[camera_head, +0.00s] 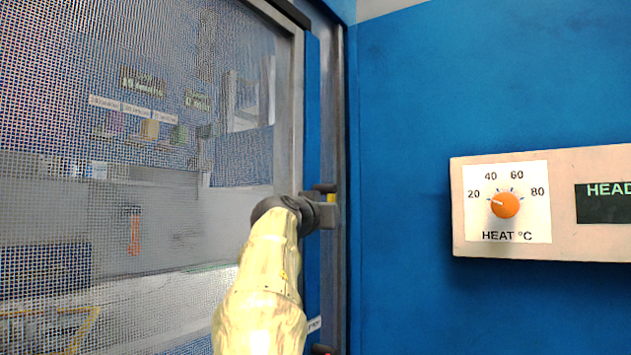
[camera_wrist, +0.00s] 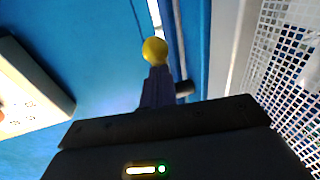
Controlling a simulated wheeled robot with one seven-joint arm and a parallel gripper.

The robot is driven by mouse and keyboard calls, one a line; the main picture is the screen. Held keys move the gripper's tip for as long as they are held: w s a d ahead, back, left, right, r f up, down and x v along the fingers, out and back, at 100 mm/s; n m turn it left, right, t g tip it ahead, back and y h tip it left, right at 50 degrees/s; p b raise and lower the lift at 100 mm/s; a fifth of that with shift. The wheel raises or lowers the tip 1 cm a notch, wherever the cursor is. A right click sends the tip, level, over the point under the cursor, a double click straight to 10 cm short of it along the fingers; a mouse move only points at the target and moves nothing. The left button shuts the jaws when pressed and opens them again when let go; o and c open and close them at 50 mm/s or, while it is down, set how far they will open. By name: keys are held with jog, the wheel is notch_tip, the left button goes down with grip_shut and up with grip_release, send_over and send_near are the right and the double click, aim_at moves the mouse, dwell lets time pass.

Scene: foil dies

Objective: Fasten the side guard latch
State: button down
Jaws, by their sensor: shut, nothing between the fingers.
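The side guard latch shows a yellow knob (camera_wrist: 154,50) in the wrist view. A small yellow patch of it (camera_head: 331,198) shows in the head view at the door's right edge. My gripper (camera_wrist: 156,72) is shut and empty, its dark fingers pointing at the knob; whether they touch it I cannot tell. In the head view my gripper (camera_head: 325,213) is in front of the latch and hides most of it. A short dark peg (camera_wrist: 184,88) sticks out beside the fingers. The mesh guard door (camera_head: 130,180) fills the left of the head view.
The blue machine wall (camera_head: 410,100) is right of the door's grey metal frame (camera_head: 298,110). A pale control panel (camera_head: 590,165) with an orange heat knob (camera_head: 505,204) juts from it. White mesh (camera_wrist: 285,75) is at the right of the wrist view.

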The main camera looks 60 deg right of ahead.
dwell(0.3)
jog(key=b+v, duration=0.6)
jog(key=v, duration=0.8)
jog(key=shift+r, duration=0.35)
